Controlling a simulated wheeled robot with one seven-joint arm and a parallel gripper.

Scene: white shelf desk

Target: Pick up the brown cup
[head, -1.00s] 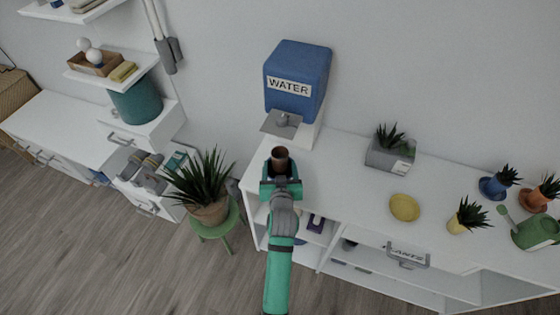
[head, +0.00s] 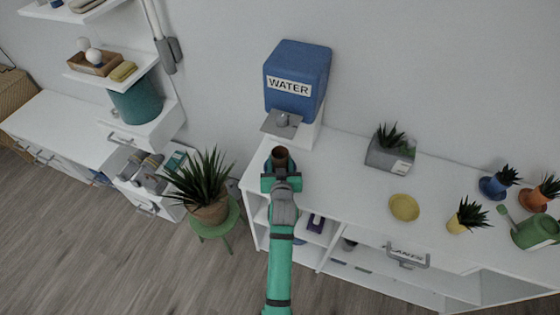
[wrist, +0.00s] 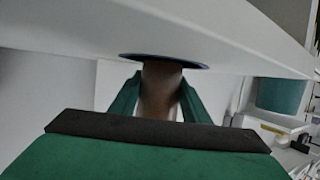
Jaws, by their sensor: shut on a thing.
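The brown cup (head: 280,159) is at the left end of the white desk, just in front of the blue water dispenser (head: 296,80). My gripper (head: 281,174) is shut on it from the near side. In the wrist view the brown cup (wrist: 160,88) sits between the two green fingers of my gripper (wrist: 160,103). A dark bluish disc (wrist: 128,56) lies against the cup's end there, beside a white surface. The gripper body hides part of the cup. I cannot tell whether the cup is clear of the desk.
The dispenser's tap (head: 283,120) is close behind the cup. A grey planter (head: 390,155), a yellow dish (head: 404,207) and small potted plants stand to the right. A large plant (head: 205,183) on a green stool is left of my arm. The desk's middle has free room.

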